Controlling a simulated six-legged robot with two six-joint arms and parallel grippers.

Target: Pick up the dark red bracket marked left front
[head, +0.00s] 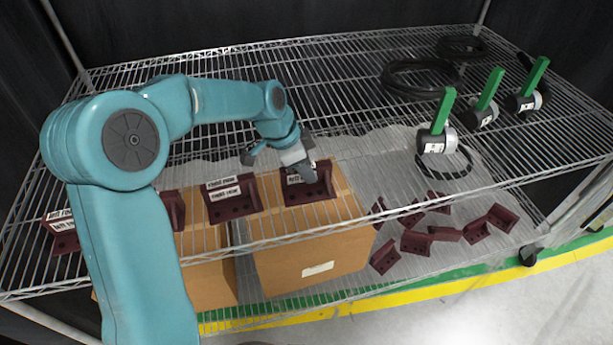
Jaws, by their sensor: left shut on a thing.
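My left gripper (291,163) reaches over the wire shelf and is shut on the upright plate of a dark red bracket (312,190). The gripper partly covers that bracket's white label, so I cannot read it in full. The bracket appears to be at shelf level; I cannot tell whether it touches the wires. To its left stands a similar bracket (232,205) with a label that seems to read "right rear" or "right front". Another bracket (172,210) is partly hidden behind my arm. A labelled bracket (64,236) stands at the far left. My right gripper is out of view.
The wire shelf (330,60) holds black cable coils (412,78) and several black parts with green handles (437,125) at the right. Below are cardboard boxes (310,262) and several loose dark red brackets (416,242). The shelf's middle back is clear.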

